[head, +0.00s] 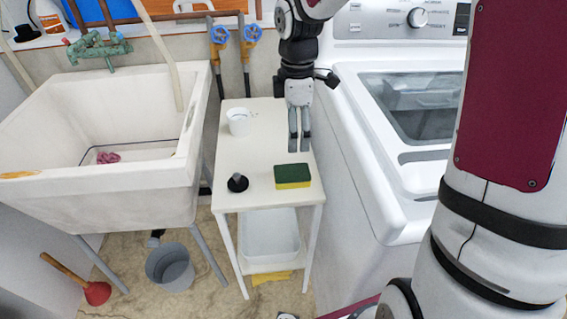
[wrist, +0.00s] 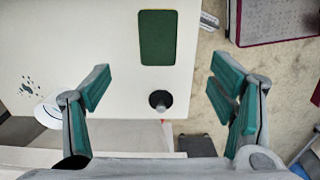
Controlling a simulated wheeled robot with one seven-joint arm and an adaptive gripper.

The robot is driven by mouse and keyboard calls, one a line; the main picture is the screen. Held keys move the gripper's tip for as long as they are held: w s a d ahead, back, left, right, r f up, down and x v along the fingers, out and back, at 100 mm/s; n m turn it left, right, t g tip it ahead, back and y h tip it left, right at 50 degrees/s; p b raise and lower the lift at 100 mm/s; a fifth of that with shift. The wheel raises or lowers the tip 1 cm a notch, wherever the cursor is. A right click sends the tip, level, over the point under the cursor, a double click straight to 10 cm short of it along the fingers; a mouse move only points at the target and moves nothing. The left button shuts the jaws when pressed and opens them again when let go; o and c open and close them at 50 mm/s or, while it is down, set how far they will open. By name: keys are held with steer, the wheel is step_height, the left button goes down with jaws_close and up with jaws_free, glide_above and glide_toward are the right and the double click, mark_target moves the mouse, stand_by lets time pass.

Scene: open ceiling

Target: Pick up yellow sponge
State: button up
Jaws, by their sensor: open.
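The sponge (head: 292,176) is yellow with a green top. It lies flat near the front right of a small white table (head: 245,197). In the wrist view only its green top (wrist: 158,38) shows, at the top centre, beyond the fingertips. My gripper (head: 299,146) hangs pointing down above the table, behind the sponge in the head view, and does not touch it. In the wrist view its two green-padded fingers (wrist: 157,82) are spread wide with nothing held between them.
A black knobbed object (head: 237,183) stands left of the sponge; it also shows in the wrist view (wrist: 160,100). A white cup (head: 238,122) stands at the table's back left. A washing machine (head: 345,140) borders the right and a sink (head: 150,183) the left.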

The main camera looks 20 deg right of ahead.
steer(key=b, duration=0.2)
glide_above(292, 172)
step_height(292, 172, down, 9)
steer(key=shift+s+d+r, duration=0.1)
step_height(292, 172, down, 5)
steer(key=shift+f+b, duration=0.1)
steer(key=shift+b, duration=0.75)
steer(key=c, duration=0.9)
step_height(292, 172, up, 10)
steer(key=p, duration=0.2)
steer(key=shift+p, duration=0.35)
steer(key=shift+o, duration=1.2)
steer(key=c, duration=0.5)
